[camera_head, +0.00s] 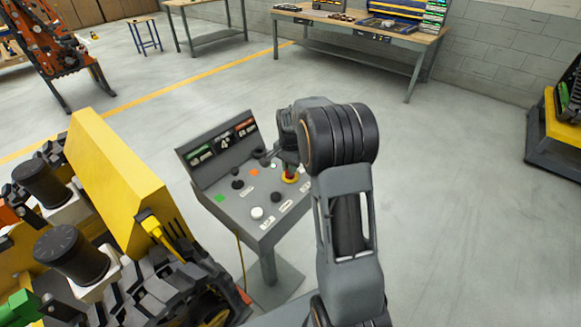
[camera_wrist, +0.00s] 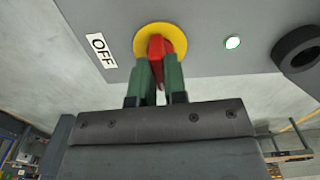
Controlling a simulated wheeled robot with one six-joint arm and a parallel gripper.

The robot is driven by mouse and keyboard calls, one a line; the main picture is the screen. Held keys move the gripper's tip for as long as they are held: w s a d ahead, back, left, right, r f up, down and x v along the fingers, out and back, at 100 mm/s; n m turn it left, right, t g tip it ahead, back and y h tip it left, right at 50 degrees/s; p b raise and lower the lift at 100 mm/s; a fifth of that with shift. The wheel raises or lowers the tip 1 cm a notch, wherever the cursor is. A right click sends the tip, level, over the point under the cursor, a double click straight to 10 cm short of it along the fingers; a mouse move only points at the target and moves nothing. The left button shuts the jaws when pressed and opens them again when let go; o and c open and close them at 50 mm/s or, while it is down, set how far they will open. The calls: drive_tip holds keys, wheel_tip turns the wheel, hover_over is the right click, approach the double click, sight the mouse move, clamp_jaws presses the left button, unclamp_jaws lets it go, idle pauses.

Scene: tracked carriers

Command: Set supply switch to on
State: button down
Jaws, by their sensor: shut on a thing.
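The supply switch (camera_wrist: 155,47) is a red handle on a round yellow plate (camera_wrist: 148,30), with a white OFF label (camera_wrist: 101,50) beside it in the wrist view. My gripper (camera_wrist: 158,75) has its green fingers shut on the red handle. In the head view the yellow plate (camera_head: 291,179) shows at the right side of the grey control console (camera_head: 262,215). My arm hides part of the console there, and an ON label is not visible in the wrist view.
The console carries several knobs, a green button (camera_head: 219,198) and a white button (camera_head: 257,212), with a display panel (camera_head: 222,142) behind. A yellow tracked carrier (camera_head: 118,160) stands close on the left. Workbenches (camera_head: 360,25) stand at the back.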

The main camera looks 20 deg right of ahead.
drive_tip(key=shift+m, duration=0.5)
drive_tip(key=c, duration=1.2)
unclamp_jaws()
drive_tip(key=shift+o, duration=0.2)
wheel_tip(320, 180, up, 14)
drive_tip(key=s+a+f+n+t, duration=0.1)
drive_tip(key=s+a+n, duration=0.4)
drive_tip(key=s, duration=0.6)
drive_tip(key=s+a+f+n+t, duration=0.2)
drive_tip(key=s+a+n, duration=0.3)
drive_tip(key=s+n, duration=0.3)
drive_tip(key=s+t, duration=0.1)
drive_tip(key=s, duration=0.2)
drive_tip(key=shift+a, duration=0.4)
